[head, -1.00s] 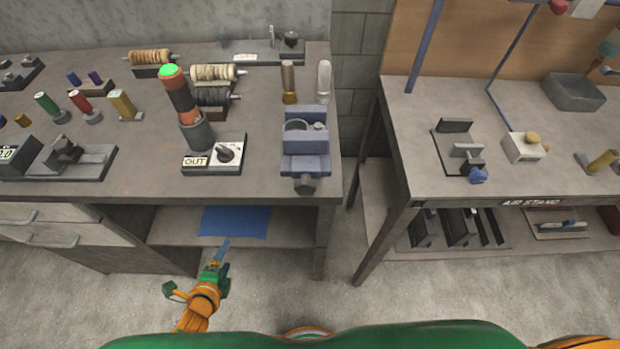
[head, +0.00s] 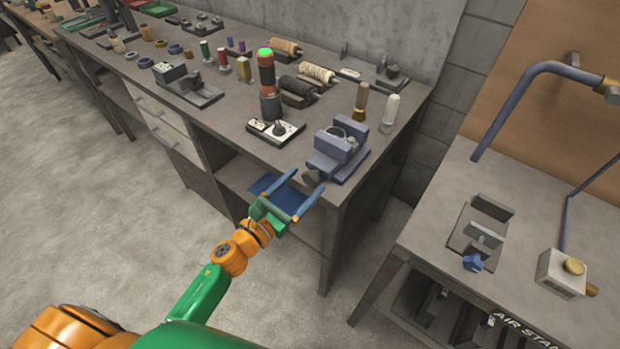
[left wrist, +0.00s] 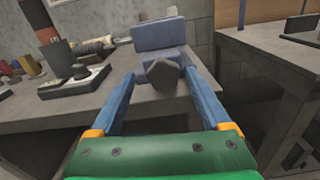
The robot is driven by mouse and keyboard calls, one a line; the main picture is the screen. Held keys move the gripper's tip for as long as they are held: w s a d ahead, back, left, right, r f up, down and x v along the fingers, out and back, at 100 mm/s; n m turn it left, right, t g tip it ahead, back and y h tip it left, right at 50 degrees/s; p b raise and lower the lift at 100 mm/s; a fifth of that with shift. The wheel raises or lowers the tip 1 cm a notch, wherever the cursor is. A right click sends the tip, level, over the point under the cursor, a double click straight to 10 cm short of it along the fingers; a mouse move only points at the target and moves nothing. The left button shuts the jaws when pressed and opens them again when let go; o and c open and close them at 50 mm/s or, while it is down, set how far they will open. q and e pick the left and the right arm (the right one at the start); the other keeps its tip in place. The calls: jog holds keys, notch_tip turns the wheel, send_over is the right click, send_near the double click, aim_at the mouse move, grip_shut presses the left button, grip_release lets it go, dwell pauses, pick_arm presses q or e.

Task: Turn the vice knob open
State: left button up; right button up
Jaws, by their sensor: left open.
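The blue-grey vice (head: 340,150) sits on the front right corner of the left workbench. Its dark round knob (head: 311,177) faces the front edge. In the left wrist view the vice (left wrist: 158,34) is straight ahead and the knob (left wrist: 163,73) shows beyond and between my finger tips. My left gripper (head: 303,187) is open and empty, with its two blue fingers pointing at the knob from the front. In the left wrist view the left gripper (left wrist: 165,92) has its fingers spread on either side of the knob's line; I cannot tell whether they touch it. My right gripper is out of view.
A stack light with a green top (head: 267,85) and a switch box (head: 275,131) stand left of the vice. A brown-handled tool (head: 361,100) and a pale bottle-like item (head: 390,113) stand behind it. A second bench (head: 440,215) lies to the right across a gap.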

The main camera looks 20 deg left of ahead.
pick_arm(q)
jog(key=shift+w+d, duration=0.2)
jog(key=shift+w, duration=0.5)
jog(key=shift+w+d, duration=0.25)
jog(key=shift+d+r, duration=0.1)
jog(key=shift+d, duration=0.1)
jog(key=shift+a, duration=0.15)
jog(key=c, duration=0.5)
grip_shut()
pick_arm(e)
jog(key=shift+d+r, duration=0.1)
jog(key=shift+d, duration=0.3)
